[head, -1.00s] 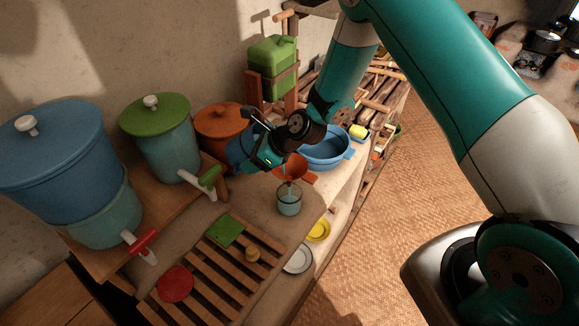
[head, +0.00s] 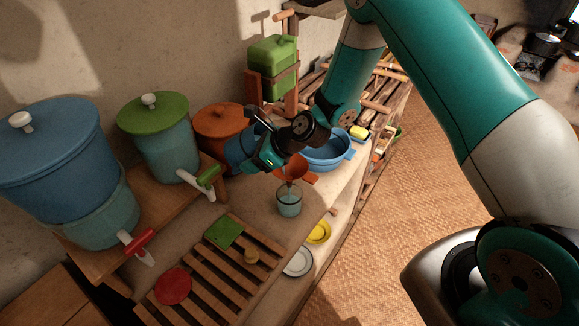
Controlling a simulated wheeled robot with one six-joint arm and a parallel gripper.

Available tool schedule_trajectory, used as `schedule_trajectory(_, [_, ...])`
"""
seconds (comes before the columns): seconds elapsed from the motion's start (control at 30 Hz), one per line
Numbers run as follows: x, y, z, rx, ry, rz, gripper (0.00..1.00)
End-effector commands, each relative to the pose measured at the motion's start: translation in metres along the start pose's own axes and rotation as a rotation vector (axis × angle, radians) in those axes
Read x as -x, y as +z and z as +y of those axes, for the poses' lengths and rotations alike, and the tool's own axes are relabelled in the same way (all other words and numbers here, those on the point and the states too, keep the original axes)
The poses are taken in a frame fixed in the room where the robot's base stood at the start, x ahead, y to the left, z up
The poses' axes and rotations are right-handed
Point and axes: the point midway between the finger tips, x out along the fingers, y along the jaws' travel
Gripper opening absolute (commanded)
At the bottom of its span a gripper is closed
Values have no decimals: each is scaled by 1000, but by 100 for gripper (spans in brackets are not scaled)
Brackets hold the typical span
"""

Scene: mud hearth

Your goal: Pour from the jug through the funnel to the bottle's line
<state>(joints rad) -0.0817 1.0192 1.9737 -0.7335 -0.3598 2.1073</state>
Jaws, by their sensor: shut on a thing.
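My gripper (head: 272,158) is shut on the blue jug (head: 238,152), which is largely hidden behind it. The jug is held up beside the orange funnel (head: 297,170), to its left. Its mouth is hidden, so I cannot tell whether liquid runs from it. The funnel sits in the neck of the clear bottle (head: 289,200), with its narrow stem pointing down. The bottle stands upright on the counter and holds pale blue liquid. Its line is too small to make out.
A slatted wooden rack (head: 215,265) lies in front, with a green board (head: 224,233) and a red disc (head: 173,286). Dispensers with a green tap and a red tap (head: 138,242) stand left. A blue basin (head: 326,152) is behind the funnel. The counter's edge runs close on the right.

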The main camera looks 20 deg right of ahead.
Motion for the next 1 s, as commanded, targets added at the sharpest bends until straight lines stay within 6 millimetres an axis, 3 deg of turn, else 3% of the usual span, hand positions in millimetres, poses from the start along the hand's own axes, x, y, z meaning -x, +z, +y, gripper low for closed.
schedule_trajectory(1.0, [-1,-3,-1,1,-2,-58,1])
